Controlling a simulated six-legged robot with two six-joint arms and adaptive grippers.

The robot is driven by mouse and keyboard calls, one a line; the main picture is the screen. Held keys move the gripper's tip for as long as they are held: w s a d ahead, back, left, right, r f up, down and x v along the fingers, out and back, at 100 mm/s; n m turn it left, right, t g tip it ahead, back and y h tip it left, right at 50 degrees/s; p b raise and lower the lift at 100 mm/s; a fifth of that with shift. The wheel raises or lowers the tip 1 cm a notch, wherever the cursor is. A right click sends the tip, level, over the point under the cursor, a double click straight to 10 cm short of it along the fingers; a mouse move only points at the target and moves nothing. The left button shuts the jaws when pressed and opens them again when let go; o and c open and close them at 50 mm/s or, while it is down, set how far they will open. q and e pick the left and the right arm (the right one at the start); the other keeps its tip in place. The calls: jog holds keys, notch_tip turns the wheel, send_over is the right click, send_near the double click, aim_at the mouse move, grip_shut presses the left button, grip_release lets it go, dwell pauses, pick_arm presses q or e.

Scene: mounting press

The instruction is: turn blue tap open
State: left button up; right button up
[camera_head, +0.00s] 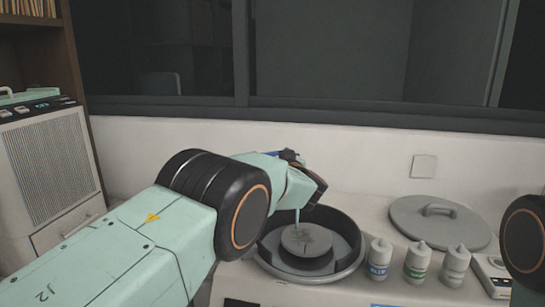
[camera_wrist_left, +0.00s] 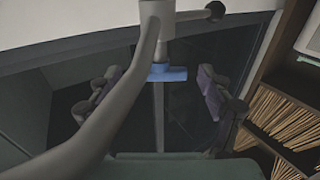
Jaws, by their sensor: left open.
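The blue tap (camera_wrist_left: 167,73) is a small blue handle on a grey pipe, seen at the upper middle of the left wrist view. My left gripper (camera_wrist_left: 157,84) is open, with one finger on each side of the blue handle. Both fingers look apart from it. In the head view my left arm reaches in from the left, and its wrist hides most of the gripper and tap. A thin grey spout end (camera_head: 297,215) shows below my wrist, above the round basin. My right gripper is out of view.
The round basin (camera_head: 357,262) holds a grey disc (camera_head: 306,240). Several small bottles (camera_head: 417,262) stand to its right, in front of a round lid (camera_head: 440,220). A grey curved pipe (camera_wrist_left: 130,95) crosses the left wrist view, and a dark knob (camera_wrist_left: 214,11) sits above.

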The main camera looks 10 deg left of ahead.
pick_arm(q)
jog(key=shift+s+d+r, duration=0.1)
jog(key=shift+r, duration=0.2)
notch_tip(320, 180, up, 10)
jog(key=shift+f, duration=0.25)
jog(key=shift+w+f, duration=0.1)
jog(key=shift+w, duration=0.1)
jog(key=shift+c, duration=0.2)
